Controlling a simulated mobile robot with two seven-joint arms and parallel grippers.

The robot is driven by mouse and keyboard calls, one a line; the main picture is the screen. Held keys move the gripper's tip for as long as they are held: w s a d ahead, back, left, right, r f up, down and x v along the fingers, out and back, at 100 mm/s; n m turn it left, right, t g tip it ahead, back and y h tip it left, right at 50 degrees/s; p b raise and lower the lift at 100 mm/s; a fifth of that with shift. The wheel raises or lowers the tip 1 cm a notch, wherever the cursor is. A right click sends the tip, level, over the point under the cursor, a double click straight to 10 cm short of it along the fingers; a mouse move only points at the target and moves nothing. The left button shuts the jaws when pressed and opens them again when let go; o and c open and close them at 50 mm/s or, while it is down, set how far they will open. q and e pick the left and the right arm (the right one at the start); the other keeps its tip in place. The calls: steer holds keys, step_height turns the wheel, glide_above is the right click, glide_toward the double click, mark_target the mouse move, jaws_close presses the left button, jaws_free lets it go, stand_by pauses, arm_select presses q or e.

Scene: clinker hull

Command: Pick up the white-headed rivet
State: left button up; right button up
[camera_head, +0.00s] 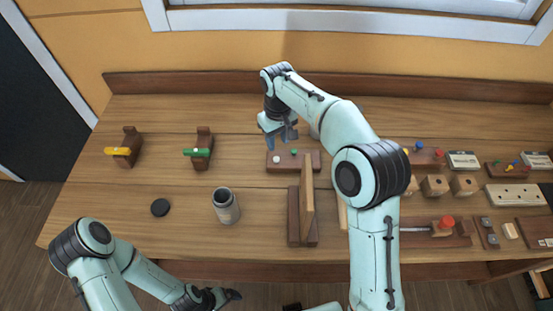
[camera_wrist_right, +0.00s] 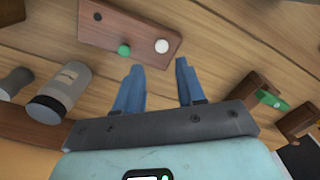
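The white-headed rivet (camera_head: 276,159) stands in a dark wooden block (camera_head: 308,166) near the table's middle, left of a green-headed rivet (camera_head: 293,152). In the right wrist view the white head (camera_wrist_right: 161,46) is just beyond my fingertips, with the green head (camera_wrist_right: 124,50) beside it. My right gripper (camera_head: 281,138) is behind and above the block; in its wrist view (camera_wrist_right: 159,65) the blue fingers are apart with nothing between them. My left gripper (camera_head: 228,295) is low at the table's front, and its finger opening is unclear.
An upright wooden board (camera_head: 307,200) stands in front of the block. A grey canister (camera_head: 226,206) and black disc (camera_head: 160,207) are at the front left. Wooden stands hold a yellow piece (camera_head: 117,151) and a green piece (camera_head: 197,152). Several fixtures crowd the right side.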

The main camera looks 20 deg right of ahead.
glide_above(277, 159)
step_height(277, 159, down, 4)
steer(key=shift+w+d+f, duration=0.1)
step_height(277, 159, down, 5)
steer(key=shift+r+b, duration=0.1)
steer(key=shift+b, duration=0.3)
jaws_close()
